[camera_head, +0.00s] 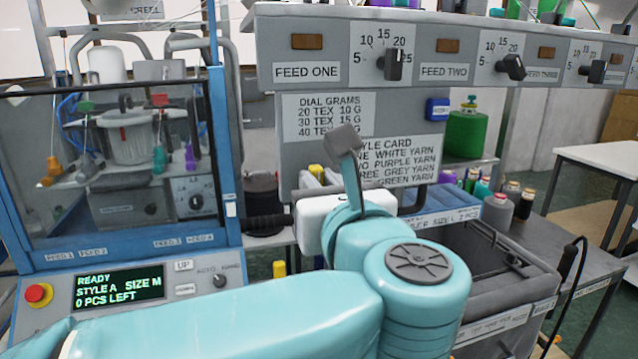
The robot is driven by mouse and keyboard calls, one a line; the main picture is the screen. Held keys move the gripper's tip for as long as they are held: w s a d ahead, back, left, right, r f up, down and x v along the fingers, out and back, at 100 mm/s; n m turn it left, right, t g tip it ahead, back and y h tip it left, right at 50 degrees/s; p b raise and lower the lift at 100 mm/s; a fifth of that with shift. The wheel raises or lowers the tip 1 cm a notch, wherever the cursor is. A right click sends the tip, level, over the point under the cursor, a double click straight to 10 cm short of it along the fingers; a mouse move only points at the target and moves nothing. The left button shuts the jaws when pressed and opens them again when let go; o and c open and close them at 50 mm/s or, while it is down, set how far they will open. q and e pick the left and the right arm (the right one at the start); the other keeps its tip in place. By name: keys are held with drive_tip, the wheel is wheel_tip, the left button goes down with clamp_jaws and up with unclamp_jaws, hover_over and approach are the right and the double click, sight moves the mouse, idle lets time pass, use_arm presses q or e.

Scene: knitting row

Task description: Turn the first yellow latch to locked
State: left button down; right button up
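My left arm, teal, comes in from the lower left and covers the lower middle of the head view. Its grey gripper (346,152) points up in front of the grey panel and overlaps the style card (405,160). I see no object in it, and I cannot tell whether its fingers are apart. A small yellow piece (279,268) shows just right of the blue-framed knitting machine (130,245), behind my arm; it may be a latch, but its setting cannot be read. Another yellow piece (317,171) shows at the lower panel's base, left of the gripper. My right gripper is not in view.
A feed panel (330,78) with black dials overhangs the scene. The machine's display (118,290) reads READY, beside a red button (38,294). A grey bin (480,255) and several yarn cones stand at right. The white table (605,160) is bare.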

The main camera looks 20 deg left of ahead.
use_arm(q)
drive_tip(key=shift+m, duration=0.3)
drive_tip(key=m, duration=0.9)
drive_tip(key=shift+w+d, duration=0.1)
drive_tip(key=m+p, duration=0.1)
drive_tip(key=m, duration=0.3)
drive_tip(key=shift+r, duration=0.1)
drive_tip(key=shift+m+p, duration=0.95)
drive_tip(key=shift+m, duration=1.15)
drive_tip(key=shift+f, duration=0.2)
